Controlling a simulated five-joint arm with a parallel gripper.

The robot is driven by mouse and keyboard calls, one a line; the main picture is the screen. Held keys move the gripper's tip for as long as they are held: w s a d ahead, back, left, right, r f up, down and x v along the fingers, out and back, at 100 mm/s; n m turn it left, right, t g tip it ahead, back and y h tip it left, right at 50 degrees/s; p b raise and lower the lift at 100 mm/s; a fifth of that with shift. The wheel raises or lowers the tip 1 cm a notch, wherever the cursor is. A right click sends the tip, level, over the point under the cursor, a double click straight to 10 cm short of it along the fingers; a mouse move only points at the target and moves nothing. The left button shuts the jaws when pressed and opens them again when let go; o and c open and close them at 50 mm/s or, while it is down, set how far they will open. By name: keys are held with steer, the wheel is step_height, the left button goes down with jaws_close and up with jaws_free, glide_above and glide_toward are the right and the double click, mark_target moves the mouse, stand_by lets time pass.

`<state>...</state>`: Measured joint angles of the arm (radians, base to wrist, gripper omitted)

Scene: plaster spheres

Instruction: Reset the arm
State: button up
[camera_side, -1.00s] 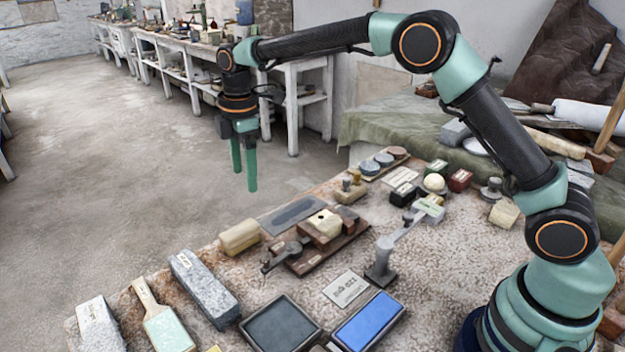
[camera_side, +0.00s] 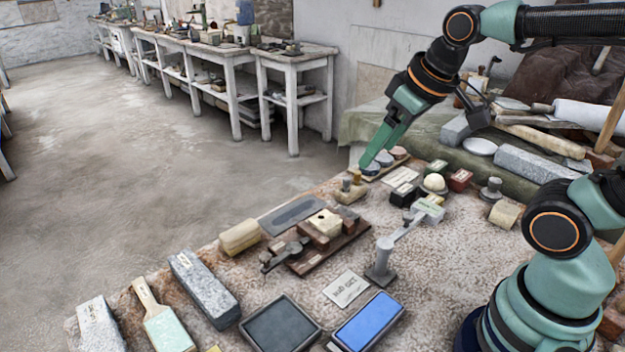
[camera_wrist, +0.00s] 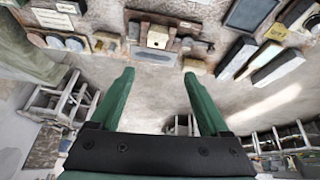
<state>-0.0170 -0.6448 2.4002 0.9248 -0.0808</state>
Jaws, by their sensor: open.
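My gripper (camera_side: 373,158) is at the back edge of the speckled work table (camera_side: 445,275) in the side view, its green fingers tilted down to the left. The fingertips appear close to the small round discs (camera_side: 384,158) there; I cannot tell whether they are above or behind them. In the wrist view my gripper (camera_wrist: 158,75) has its two green fingers spread apart with nothing between them. A white plaster sphere (camera_side: 434,182) sits on a dark holder to the right of the fingertips.
A blue pad (camera_side: 368,321), a dark tray (camera_side: 280,326), a grey stand (camera_side: 381,262) and a wooden block assembly (camera_side: 318,240) crowd the table. A green cloth (camera_side: 400,122) with stone blocks lies behind. Open floor (camera_side: 130,170) is to the left.

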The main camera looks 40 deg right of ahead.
steer(key=shift+s+d+f+m, duration=0.25)
steer(key=shift+s+f+m, duration=0.35)
steer(key=shift+s, duration=0.25)
